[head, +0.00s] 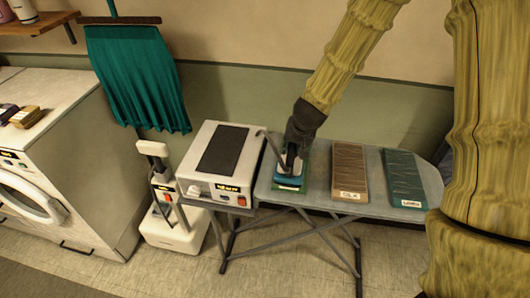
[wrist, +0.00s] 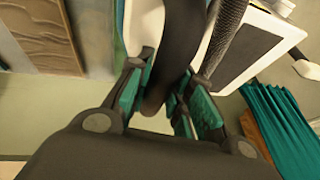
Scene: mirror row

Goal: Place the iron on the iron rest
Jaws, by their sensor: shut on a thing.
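The iron (head: 290,181), with a teal body, is at the left end of the ironing board, over a green pad (head: 305,172). I cannot tell whether it touches the pad. My gripper (head: 292,160) reaches down from above and is shut on the iron's dark handle. In the wrist view, the teal finger pads of my gripper (wrist: 168,97) stand on both sides of the curved handle (wrist: 158,92); the iron's body is mostly hidden. The likely iron rest is the dark plate (head: 222,150) on top of the white control box, left of the iron; the plate is empty.
The ironing board (head: 325,205) carries a brown SILK pad (head: 349,170) and a green LINEN pad (head: 404,178). The iron's cord (head: 271,144) rises beside the white box (head: 240,182). A washer (head: 75,150), a white floor unit (head: 172,232) and a hanging teal cloth (head: 135,80) are left.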

